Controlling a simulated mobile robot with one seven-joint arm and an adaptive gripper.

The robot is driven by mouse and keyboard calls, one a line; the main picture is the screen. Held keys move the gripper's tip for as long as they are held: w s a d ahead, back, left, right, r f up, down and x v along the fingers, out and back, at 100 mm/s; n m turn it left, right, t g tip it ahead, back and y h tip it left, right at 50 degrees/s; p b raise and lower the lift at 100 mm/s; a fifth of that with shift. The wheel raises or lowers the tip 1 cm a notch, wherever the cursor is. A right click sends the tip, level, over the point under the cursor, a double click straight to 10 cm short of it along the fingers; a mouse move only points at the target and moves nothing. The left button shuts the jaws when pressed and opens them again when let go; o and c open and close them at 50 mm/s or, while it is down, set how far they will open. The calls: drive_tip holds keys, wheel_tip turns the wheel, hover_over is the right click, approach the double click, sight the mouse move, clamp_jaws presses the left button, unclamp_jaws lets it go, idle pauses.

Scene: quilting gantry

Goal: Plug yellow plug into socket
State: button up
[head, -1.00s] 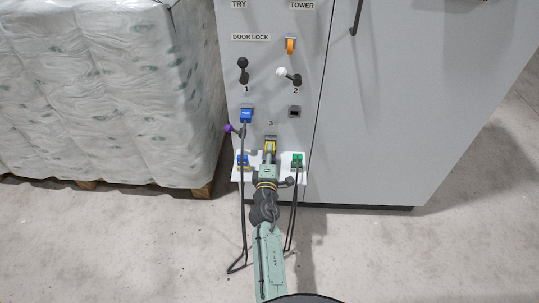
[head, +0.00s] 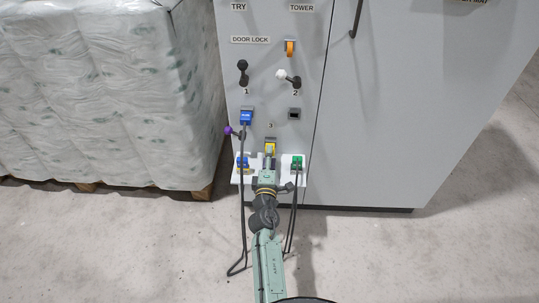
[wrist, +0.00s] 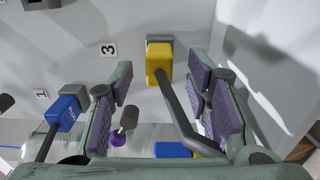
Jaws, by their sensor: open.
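The yellow plug (head: 270,149) sits at the socket (head: 271,139) under the label 3 on the grey cabinet. In the wrist view the yellow plug (wrist: 158,64) is up against the grey socket (wrist: 160,39), and its dark cable runs down to the right between my fingers. How deep the plug is seated I cannot tell. My gripper (wrist: 166,88) is open, with its purple-padded fingers apart on either side of the cable and clear of the plug body. In the head view my gripper (head: 267,167) is just below the plug.
A blue plug (head: 246,117) is in the socket at left, its cable hanging down. An empty socket (head: 294,113) is at right. A white shelf (head: 285,177) holds a blue-and-yellow plug (head: 242,162) and a green plug (head: 297,161). A purple-knobbed lever (head: 230,130) juts out at left.

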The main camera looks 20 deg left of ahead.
drive_tip(key=v, duration=0.5)
drive_tip(key=shift+s+d, duration=0.1)
drive_tip(key=shift+s, duration=0.3)
